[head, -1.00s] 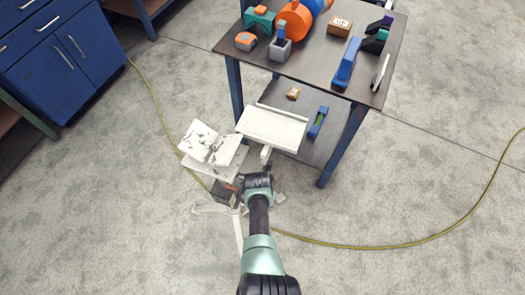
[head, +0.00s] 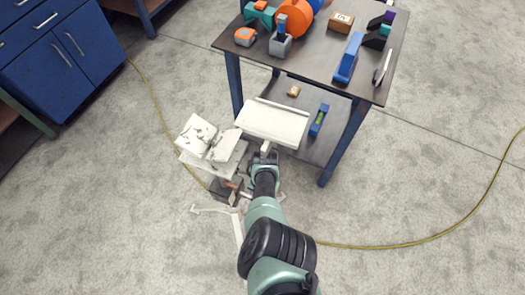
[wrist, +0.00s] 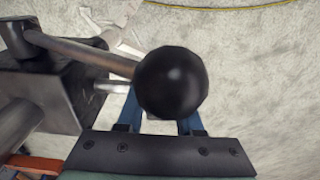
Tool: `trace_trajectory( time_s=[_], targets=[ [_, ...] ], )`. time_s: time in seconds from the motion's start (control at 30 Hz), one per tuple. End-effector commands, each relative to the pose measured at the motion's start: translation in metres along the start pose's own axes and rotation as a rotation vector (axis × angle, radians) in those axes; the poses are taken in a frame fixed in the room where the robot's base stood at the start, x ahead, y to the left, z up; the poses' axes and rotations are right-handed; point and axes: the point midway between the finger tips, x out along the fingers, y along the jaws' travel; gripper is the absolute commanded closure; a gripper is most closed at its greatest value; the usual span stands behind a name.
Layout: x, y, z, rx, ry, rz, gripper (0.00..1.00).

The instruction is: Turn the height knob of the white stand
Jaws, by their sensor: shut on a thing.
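The white stand carries a tilted white plate (head: 272,122) and has pale legs (head: 238,228) spread on the floor. Its dark metal block (head: 226,190) sits low on the stand, and in the wrist view (wrist: 50,95) it fills the left side. A steel rod (wrist: 85,54) runs from the block to a black ball knob (wrist: 172,84), the height knob. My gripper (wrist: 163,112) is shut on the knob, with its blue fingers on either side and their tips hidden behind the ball. In the head view my wrist hides the knob and fingers.
A yellow cable (head: 400,246) crosses the otherwise open floor.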

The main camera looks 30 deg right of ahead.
Motion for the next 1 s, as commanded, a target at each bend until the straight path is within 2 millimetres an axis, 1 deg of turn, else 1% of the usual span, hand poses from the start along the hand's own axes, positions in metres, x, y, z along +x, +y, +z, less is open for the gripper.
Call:
trace_trajectory(
  time_s=[0.23,0.27,0.4,0.43,0.83,1.0],
  targets=[
    [0.0013,0.0016,-0.0023,0.001,0.004,0.004,1.0],
    [0.0014,0.0016,-0.0023,0.001,0.004,0.004,0.63],
    [0.0012,0.001,-0.0018,0.001,0.003,0.002,0.38],
    [0.0011,0.0009,-0.0016,0.001,0.003,0.002,0.35],
    [0.0002,-0.0001,-0.0009,0.001,-0.008,0.0,0.35],
    [-0.0012,-0.0006,-0.002,-0.002,-0.049,-0.003,0.35]
  ],
)
